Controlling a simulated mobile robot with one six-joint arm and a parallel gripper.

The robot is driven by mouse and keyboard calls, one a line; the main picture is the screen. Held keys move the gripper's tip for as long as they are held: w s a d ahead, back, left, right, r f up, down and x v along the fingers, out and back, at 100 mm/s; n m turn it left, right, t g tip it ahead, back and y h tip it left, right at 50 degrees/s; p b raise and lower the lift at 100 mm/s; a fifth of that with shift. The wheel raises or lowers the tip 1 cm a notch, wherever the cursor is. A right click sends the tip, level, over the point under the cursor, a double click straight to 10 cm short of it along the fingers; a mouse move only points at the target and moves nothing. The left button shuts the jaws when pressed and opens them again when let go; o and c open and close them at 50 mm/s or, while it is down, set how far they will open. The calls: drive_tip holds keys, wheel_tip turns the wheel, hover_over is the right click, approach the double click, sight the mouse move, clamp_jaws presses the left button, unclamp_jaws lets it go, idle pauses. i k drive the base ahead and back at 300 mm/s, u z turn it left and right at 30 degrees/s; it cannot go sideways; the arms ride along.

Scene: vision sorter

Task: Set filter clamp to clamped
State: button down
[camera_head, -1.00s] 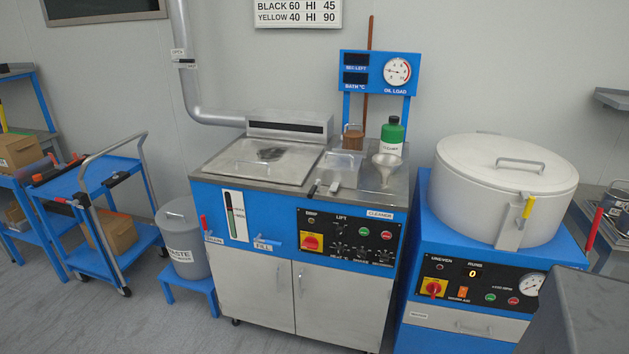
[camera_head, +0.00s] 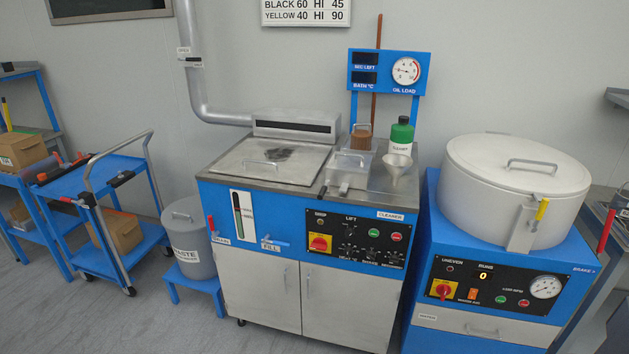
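I see no part labelled as a filter clamp, and I cannot tell which fitting it is. A latch with a yellow handle (camera_head: 542,209) sits at the front rim of the white lidded drum (camera_head: 508,205) on the right, its handle pointing up. A clear box (camera_head: 349,170) with a small black-handled part (camera_head: 322,191) beside it stands on top of the blue cleaner (camera_head: 222,200). My gripper is not in view.
A green bottle (camera_head: 401,137) and a funnel (camera_head: 397,169) stand on the cleaner top. A grey waste bin (camera_head: 187,243) on a blue stand and a blue trolley (camera_head: 75,184) are at the left. Open floor (camera_head: 170,325) lies in front of the trolley.

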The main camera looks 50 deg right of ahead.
sight(325, 187)
drive_tip(key=u, duration=0.05)
drive_tip(key=i, duration=1)
drive_tip(key=z, duration=0.05)
